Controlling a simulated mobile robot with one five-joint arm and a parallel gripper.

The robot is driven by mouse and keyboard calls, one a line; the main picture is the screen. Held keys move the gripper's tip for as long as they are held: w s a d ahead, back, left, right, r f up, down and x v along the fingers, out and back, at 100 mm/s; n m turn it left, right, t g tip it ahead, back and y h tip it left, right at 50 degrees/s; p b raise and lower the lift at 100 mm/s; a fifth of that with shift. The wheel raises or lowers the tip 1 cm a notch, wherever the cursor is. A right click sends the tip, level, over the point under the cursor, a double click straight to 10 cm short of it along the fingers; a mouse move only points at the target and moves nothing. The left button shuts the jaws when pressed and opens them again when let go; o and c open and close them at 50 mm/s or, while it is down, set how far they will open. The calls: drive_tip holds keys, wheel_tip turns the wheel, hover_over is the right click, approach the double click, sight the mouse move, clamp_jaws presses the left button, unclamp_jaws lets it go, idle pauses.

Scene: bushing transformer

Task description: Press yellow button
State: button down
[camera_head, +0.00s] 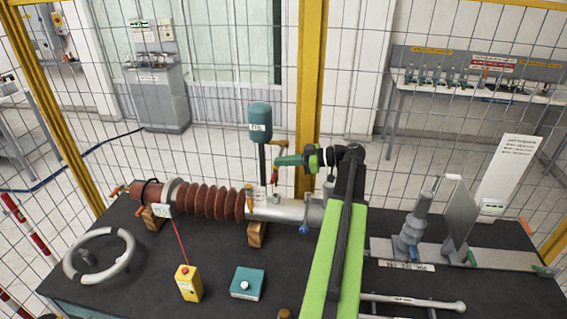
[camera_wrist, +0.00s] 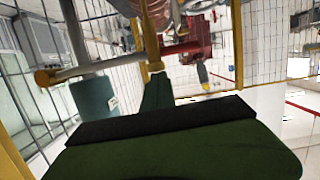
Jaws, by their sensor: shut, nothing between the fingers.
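A yellow box (camera_head: 188,284) with a small light-coloured button on its top stands on the dark table, left of the front middle, in the head view. My gripper (camera_head: 276,173) is at the end of my green arm, above the bushing's grey metal part and close to the teal canister. It is shut and empty, well behind and above the yellow box, touching neither box nor button. The wrist view shows my dark green gripper body large and close; the yellow box cannot be made out there.
A teal box (camera_head: 247,283) with a white button stands right of the yellow box. The teal canister (camera_head: 260,122) rises on a dark post. A grey ring (camera_head: 98,256) lies at left; a grey insulator (camera_head: 412,232) stands at right. Wire fencing surrounds the table.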

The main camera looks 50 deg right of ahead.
drive_tip(key=shift+f, duration=0.2)
wheel_tip(320, 180, up, 5)
drive_tip(key=p, duration=0.6)
drive_tip(key=v, duration=1)
drive_tip(key=shift+f+p, duration=0.4)
idle(2.0)
